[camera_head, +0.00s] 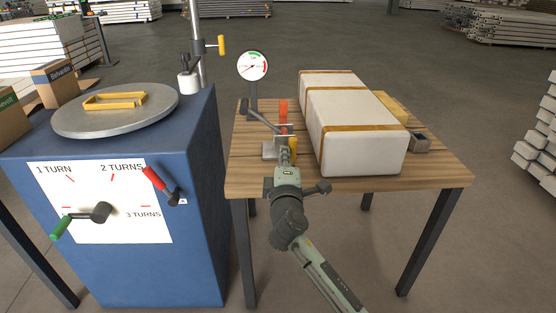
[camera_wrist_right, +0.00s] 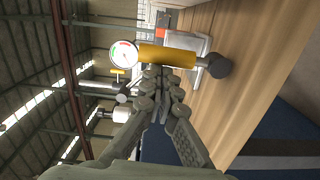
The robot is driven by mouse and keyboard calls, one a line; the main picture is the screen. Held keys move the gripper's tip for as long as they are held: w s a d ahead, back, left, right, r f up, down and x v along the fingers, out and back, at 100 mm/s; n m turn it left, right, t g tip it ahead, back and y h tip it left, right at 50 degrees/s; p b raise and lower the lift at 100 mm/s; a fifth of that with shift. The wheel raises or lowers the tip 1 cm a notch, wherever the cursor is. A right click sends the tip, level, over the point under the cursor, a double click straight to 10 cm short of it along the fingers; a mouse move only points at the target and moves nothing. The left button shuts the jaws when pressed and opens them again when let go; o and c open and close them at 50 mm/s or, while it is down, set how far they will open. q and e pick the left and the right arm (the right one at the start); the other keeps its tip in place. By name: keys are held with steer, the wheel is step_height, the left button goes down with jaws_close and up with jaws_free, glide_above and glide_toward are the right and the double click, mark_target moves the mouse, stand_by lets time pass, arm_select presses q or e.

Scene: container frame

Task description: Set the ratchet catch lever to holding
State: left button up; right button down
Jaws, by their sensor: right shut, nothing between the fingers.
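A grey ratchet-like mechanism (camera_head: 270,151) stands on the wooden table, left of the white strapped package. It carries an upright orange-red handle (camera_head: 283,108) and a short yellow handle (camera_head: 293,147). Which one is the catch lever I cannot tell. My right gripper (camera_head: 285,153) is shut and empty, just in front of the mechanism and beside the yellow handle. In the right wrist view the fingertips (camera_wrist_right: 163,76) are close to the yellow handle (camera_wrist_right: 165,55), which has a dark round knob (camera_wrist_right: 218,65) near one end; contact is unclear. My left gripper is out of view.
A round gauge (camera_head: 252,66) stands behind the mechanism. The strapped white package (camera_head: 362,150) fills the table's middle. A blue cabinet (camera_head: 195,240) at the left bears a green-handled crank (camera_head: 100,212), a red lever (camera_head: 155,181) and turn markings. The table's front right is clear.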

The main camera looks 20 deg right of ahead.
steer(key=shift+s+d+r+m, duration=0.1)
steer(key=shift+s+d+m, duration=0.1)
steer(key=shift+d+m, duration=0.7)
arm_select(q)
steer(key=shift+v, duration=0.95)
arm_select(e)
steer(key=shift+s+d+m, duration=0.15)
steer(key=shift+d+m, duration=0.05)
steer(key=shift+m, duration=0.7)
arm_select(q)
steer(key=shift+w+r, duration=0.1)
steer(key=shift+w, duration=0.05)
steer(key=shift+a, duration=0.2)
arm_select(e)
steer(key=shift+r, duration=0.1)
